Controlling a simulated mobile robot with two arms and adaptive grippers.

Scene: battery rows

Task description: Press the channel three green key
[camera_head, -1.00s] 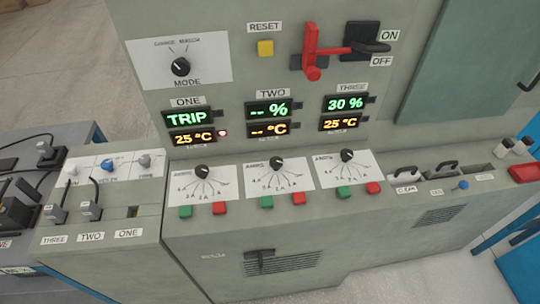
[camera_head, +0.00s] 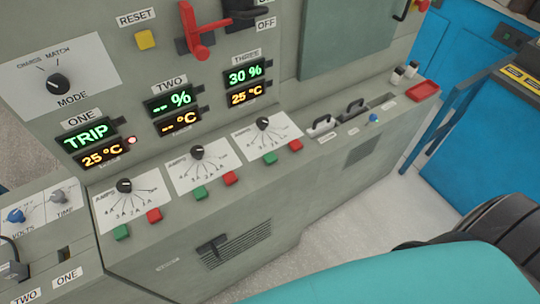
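The channel three green key (camera_head: 269,159) is on the sloping ledge of the grey cabinet. It lies below the channel three amps dial (camera_head: 263,123), and its red key (camera_head: 296,145) is just to its right. The channel three display (camera_head: 247,76), up on the panel, reads 30 % in green. Below it the channel three temperature display (camera_head: 245,95) reads 25 °C in amber. Nothing covers the green key. Neither of my grippers is in view.
Similar green keys belong to channel two (camera_head: 200,192) and channel one (camera_head: 121,232). Channel one's display (camera_head: 87,135) reads TRIP. A red lever (camera_head: 197,36) juts out above. The ledge around the keys is clear.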

